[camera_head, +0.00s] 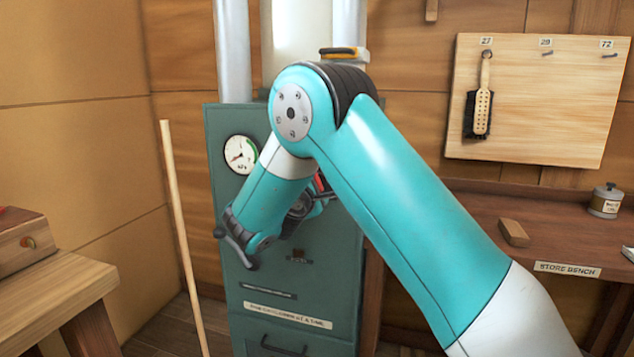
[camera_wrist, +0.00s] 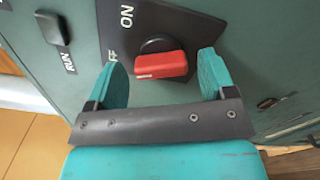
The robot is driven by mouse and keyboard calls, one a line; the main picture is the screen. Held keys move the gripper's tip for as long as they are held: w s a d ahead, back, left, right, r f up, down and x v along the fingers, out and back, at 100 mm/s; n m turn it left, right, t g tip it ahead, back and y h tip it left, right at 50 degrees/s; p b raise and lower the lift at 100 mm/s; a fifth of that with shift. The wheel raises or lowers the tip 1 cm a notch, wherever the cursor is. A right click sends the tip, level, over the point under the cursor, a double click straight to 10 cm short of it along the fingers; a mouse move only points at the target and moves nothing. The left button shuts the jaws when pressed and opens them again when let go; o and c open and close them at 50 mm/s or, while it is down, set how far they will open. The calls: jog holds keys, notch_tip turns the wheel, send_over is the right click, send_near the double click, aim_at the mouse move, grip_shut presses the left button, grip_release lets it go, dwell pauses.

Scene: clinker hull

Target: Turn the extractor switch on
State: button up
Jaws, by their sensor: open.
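The extractor switch is a red bar handle (camera_wrist: 160,65) on a dark round knob, set on a dark plate (camera_wrist: 150,20). White "ON" shows above left of the knob, and "OFF", partly hidden, to its left. The bar lies roughly level across the wrist view. My gripper (camera_wrist: 158,60) is open, with one teal finger on each side of the red bar and a gap visible on both sides. The switch is on the green cabinet (camera_head: 230,190); a bit of red (camera_head: 320,182) shows past my arm in the head view. My arm hides most of that area.
A dark lever marked "RUN" (camera_wrist: 52,27) is left of the switch plate. The cabinet has a round gauge (camera_head: 241,154). A wooden pole (camera_head: 180,235) leans on its left. A bench (camera_head: 560,235) stands at right, below a board with a hanging brush (camera_head: 479,110).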

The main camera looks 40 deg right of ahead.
jog(key=shift+d, duration=0.25)
jog(key=c, duration=0.9)
jog(key=shift+c, duration=0.2)
jog(key=shift+f+b, duration=0.1)
jog(key=shift+b, duration=0.2)
jog(key=shift+m+b, duration=5.8)
jog(key=shift+m, duration=0.1)
